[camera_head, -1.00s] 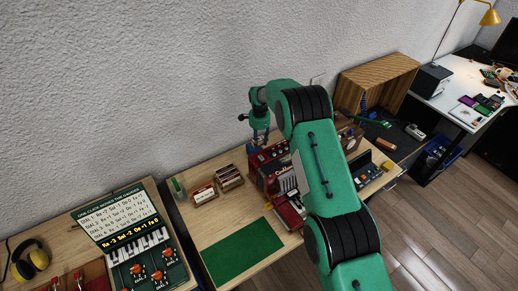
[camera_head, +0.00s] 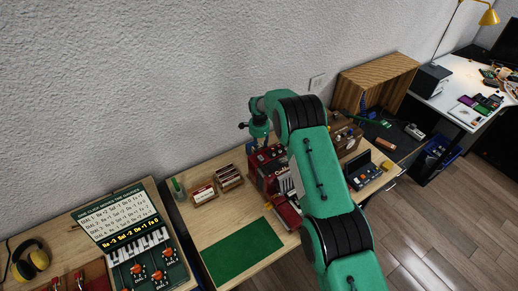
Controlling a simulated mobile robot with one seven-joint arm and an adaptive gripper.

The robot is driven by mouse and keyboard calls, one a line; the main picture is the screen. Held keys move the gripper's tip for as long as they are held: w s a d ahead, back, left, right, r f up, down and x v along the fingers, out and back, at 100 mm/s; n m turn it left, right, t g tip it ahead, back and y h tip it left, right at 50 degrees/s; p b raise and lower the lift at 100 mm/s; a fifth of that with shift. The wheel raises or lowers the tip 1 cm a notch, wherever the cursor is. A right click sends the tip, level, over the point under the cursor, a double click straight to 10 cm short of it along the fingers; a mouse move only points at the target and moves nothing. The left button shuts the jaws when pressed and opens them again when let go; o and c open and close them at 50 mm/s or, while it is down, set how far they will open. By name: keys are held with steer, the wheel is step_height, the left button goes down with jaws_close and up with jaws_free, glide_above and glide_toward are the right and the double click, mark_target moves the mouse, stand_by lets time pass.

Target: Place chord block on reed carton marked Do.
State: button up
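Two small red-brown cartons with pale labels stand side by side on the wooden table, the left carton (camera_head: 202,194) and the right carton (camera_head: 229,177). Their markings are too small to read, so I cannot tell which one is marked Do. I cannot pick out the chord block for certain. My gripper (camera_head: 262,142) hangs pointing down near the wall, above the back of the red accordion (camera_head: 266,165), to the right of the cartons. It is small and partly dark, and its fingers do not show clearly. Whether it holds anything cannot be seen.
A green mat (camera_head: 242,250) lies bare at the table's front. A keyboard panel with a text board (camera_head: 127,216) stands at left, near yellow headphones (camera_head: 30,260). A wooden crate (camera_head: 372,84) stands at the back right. My arm hides part of the table.

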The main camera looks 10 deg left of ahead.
mark_target(259, 147)
steer(key=shift+f, duration=0.15)
steer(key=o, duration=1.1)
steer(key=shift+o, duration=0.2)
step_height(259, 147, up, 12)
steer(key=shift+b, duration=0.35)
stand_by(0.8)
